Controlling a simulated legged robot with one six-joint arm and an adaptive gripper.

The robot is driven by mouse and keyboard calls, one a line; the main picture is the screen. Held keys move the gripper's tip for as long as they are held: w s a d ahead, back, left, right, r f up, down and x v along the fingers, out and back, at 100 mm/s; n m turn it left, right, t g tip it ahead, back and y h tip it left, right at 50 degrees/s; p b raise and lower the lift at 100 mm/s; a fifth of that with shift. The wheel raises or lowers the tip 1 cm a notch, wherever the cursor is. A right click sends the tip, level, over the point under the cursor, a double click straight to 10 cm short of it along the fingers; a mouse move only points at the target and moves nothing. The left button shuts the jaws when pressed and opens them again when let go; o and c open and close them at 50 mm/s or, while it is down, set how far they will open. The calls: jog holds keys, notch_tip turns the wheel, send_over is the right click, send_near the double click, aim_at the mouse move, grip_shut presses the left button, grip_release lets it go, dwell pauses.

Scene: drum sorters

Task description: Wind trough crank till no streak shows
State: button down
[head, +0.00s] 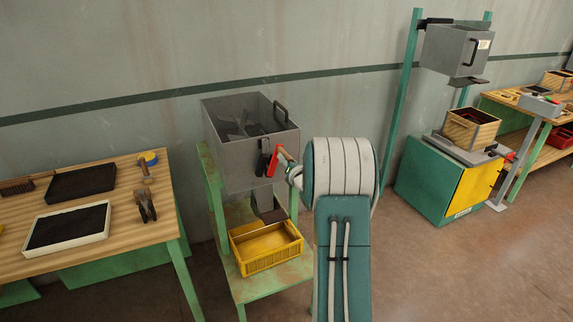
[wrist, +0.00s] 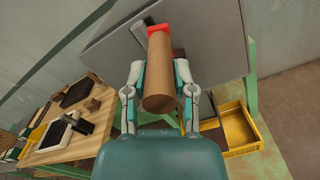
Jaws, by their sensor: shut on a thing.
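The grey trough (head: 240,155) stands on a green stand, with dark paddles visible inside through its top. Its crank has a red arm (head: 273,160) and a wooden handle (head: 285,154) on the right side. In the wrist view the wooden handle (wrist: 160,80) lies between the fingers of my gripper (wrist: 160,85), with the red part (wrist: 158,29) at its far end. My gripper is shut on the handle. In the head view my arm hides most of the gripper. I cannot make out any streak in the trough.
A yellow crate (head: 266,262) sits below the trough's chute (head: 268,207). A wooden table (head: 85,245) with a white-rimmed tray (head: 38,248) and tools stands at left. A hopper (head: 455,52) stands above a green and yellow cabinet (head: 425,185) at right. Floor is clear between.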

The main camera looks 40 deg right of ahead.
jog(key=shift+w+a+r, duration=0.1)
jog(key=shift+w+a, duration=0.15)
jog(key=shift+a, duration=0.25)
jog(key=shift+w+a+r, duration=0.1)
jog(key=shift+w+a, duration=0.1)
jog(key=shift+a, duration=0.8)
jog(key=shift+d, duration=0.15)
jog(key=shift+c, duration=2.2)
grip_release()
jog(key=v, duration=1.2)
